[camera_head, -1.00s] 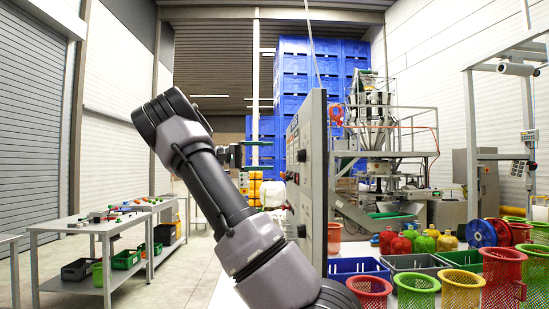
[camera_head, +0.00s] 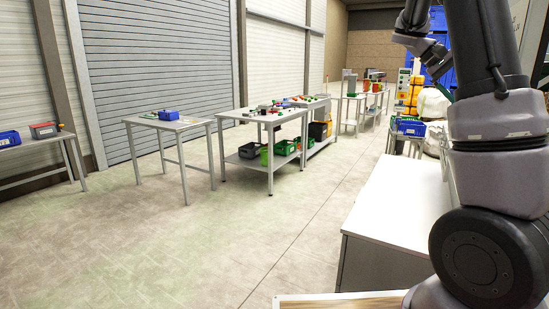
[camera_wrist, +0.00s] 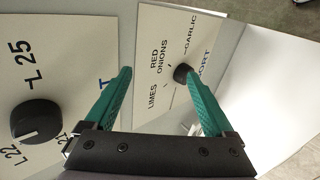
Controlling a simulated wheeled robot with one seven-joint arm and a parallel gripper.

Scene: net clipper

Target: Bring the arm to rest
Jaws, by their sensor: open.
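My arm (camera_head: 492,120) stands bent at the right edge of the head view, its upper part cut off by the frame. In the wrist view my gripper (camera_wrist: 156,74) has two green fingers spread wide apart, with nothing between them. Past the fingers is a pale control panel (camera_wrist: 150,22). A black knob (camera_wrist: 183,73) beside the labels for limes, red onions and garlic appears near the right fingertip; I cannot tell whether they touch. Another black knob (camera_wrist: 36,120) is at the left, outside the fingers.
A white-topped counter (camera_head: 395,205) stands just left of my arm. Grey tables (camera_head: 170,124) and (camera_head: 262,115) with bins and small items stand along the shuttered wall. A blue crate (camera_head: 410,126) is behind the counter. The floor (camera_head: 200,240) between is clear.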

